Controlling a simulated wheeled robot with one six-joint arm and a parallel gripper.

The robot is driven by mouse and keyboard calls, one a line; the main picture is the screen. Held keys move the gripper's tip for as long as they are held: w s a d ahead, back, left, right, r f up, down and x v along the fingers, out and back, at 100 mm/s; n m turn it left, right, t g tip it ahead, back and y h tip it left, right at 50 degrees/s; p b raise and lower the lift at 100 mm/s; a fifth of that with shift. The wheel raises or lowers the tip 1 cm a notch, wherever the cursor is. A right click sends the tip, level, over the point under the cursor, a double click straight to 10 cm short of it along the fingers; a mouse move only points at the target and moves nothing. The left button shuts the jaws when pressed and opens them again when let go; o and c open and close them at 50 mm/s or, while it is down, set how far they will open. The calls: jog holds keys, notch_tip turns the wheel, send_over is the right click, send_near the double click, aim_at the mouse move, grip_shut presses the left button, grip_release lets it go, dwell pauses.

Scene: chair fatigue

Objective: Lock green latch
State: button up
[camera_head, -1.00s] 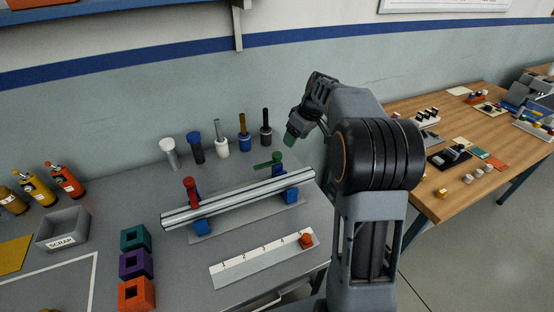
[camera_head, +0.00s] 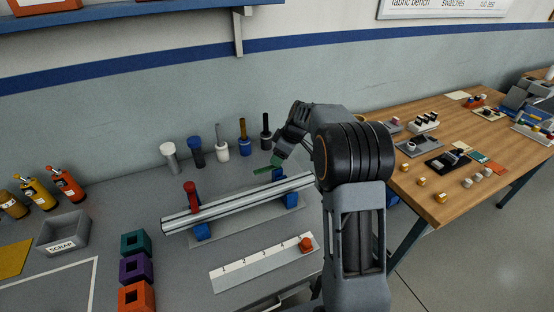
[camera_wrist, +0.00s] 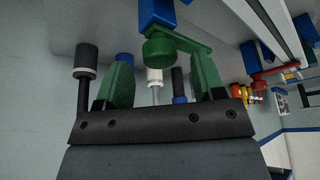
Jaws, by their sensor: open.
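The green latch (camera_head: 263,170) is a flat bar with a round knob on a blue block at the right end of the silver tube (camera_head: 240,204). The bar points left, off the tube's back side. In the wrist view the green latch (camera_wrist: 158,50) lies just ahead of my fingertips, its knob in line with the gap and its bar near the right finger. My gripper (camera_head: 279,158) is over the latch and hides the knob in the head view. Its green fingers are spread and empty in the wrist view (camera_wrist: 162,66); contact cannot be told.
Several upright tools (camera_head: 222,145) stand along the wall behind, close to my gripper. A white numbered strip (camera_head: 262,262) with an orange knob (camera_head: 305,244) lies in front.

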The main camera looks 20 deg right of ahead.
jog(key=shift+x, duration=1.4)
jog(key=shift+c, duration=0.2)
grip_shut()
